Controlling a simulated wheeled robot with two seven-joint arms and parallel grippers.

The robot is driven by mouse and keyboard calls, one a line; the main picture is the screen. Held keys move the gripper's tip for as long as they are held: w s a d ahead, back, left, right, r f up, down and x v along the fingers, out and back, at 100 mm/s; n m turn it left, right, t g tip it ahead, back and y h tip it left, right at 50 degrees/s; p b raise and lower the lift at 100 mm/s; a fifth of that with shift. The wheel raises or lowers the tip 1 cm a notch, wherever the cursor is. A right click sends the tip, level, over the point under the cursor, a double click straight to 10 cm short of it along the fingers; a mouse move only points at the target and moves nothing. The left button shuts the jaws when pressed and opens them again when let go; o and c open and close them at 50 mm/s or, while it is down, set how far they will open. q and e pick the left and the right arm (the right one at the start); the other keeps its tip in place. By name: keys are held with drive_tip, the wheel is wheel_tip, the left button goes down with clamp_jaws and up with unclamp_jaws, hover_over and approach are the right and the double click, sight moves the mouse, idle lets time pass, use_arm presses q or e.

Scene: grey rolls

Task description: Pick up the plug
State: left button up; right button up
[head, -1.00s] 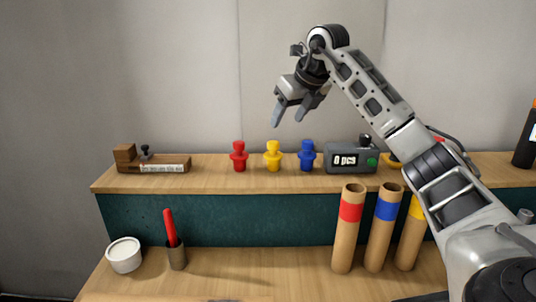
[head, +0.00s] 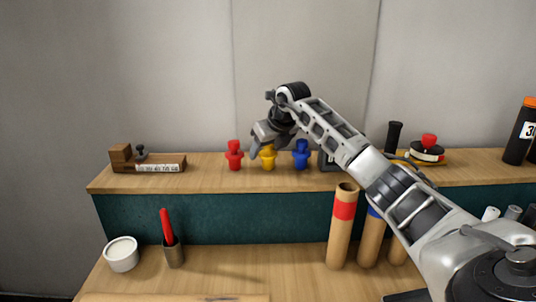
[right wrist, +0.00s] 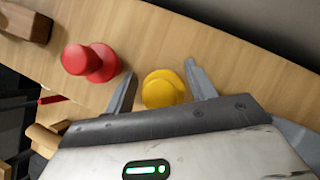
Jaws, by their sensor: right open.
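Three plugs stand upright in a row on the raised wooden shelf: a red plug (head: 234,156), a yellow plug (head: 268,159) and a blue plug (head: 301,155). My right gripper (head: 262,148) is over the yellow plug and partly covers its top in the head view. In the right wrist view, the open fingers of my right gripper (right wrist: 157,82) lie on either side of the yellow plug (right wrist: 162,90), with gaps showing. The red plug (right wrist: 90,62) is outside the left finger there. My left gripper is not in view.
Cardboard tubes with red (head: 343,215) and blue bands stand on the lower bench, partly behind my right arm. A wooden block tool (head: 148,160) sits at the shelf's left. A white tub (head: 121,254) and a cup with a red stick (head: 173,252) stand below.

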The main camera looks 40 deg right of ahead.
drive_tip(key=c, duration=0.7)
drive_tip(key=shift+c, duration=0.2)
drive_tip(key=shift+r, duration=0.1)
